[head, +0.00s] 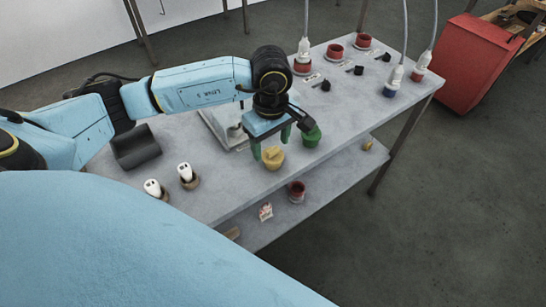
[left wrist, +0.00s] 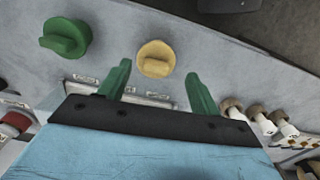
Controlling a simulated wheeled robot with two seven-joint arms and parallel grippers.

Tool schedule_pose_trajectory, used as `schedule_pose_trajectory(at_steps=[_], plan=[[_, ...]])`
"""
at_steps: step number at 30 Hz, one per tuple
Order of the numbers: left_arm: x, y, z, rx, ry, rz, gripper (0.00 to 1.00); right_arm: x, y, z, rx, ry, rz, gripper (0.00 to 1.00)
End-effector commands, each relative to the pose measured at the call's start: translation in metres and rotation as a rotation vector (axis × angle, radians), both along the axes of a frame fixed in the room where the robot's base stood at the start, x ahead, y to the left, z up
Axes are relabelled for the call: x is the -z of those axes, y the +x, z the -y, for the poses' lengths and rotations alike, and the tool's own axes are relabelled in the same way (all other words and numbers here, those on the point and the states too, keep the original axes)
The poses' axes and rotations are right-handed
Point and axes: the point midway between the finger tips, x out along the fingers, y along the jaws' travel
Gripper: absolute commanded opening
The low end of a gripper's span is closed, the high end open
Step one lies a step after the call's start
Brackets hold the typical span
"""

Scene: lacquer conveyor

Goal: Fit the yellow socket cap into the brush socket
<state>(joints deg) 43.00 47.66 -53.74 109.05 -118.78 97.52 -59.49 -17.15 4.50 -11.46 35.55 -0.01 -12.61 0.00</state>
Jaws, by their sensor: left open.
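The yellow socket cap (head: 272,158), a round disc with a raised grip bar, lies on the grey tabletop near its front edge. It also shows in the left wrist view (left wrist: 157,58), ahead of and between the fingertips. My left gripper (head: 271,143) is open and empty just above the cap; its green fingers (left wrist: 158,82) appear apart from it. Several sockets stand towards the far right of the table, including an empty-looking red one (head: 336,52). I cannot tell which is the brush socket. My right gripper is not in view.
A green cap (head: 311,136) sits close to the right of the yellow one. White plugs (head: 186,173) stand at the left, near a dark curved holder (head: 136,148). Cabled plugs (head: 395,77) hang down at the right. A red cup (head: 297,190) is on the lower shelf.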

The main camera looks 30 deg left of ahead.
Motion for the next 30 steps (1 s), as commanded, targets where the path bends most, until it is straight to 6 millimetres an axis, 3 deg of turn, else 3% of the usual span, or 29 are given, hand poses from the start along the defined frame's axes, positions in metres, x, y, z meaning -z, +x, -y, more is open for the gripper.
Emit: schedule_pose_trajectory(at_steps=[12, 21, 30], plan=[[0.049, 0.005, 0.001, -0.001, -0.001, -0.003, 0.64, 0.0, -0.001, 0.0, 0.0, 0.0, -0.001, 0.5], [0.055, 0.005, 0.001, 0.0, -0.002, -0.001, 0.64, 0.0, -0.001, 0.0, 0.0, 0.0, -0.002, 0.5], [0.054, 0.005, 0.001, 0.0, -0.001, 0.0, 0.28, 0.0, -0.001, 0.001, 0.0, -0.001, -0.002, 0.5]])
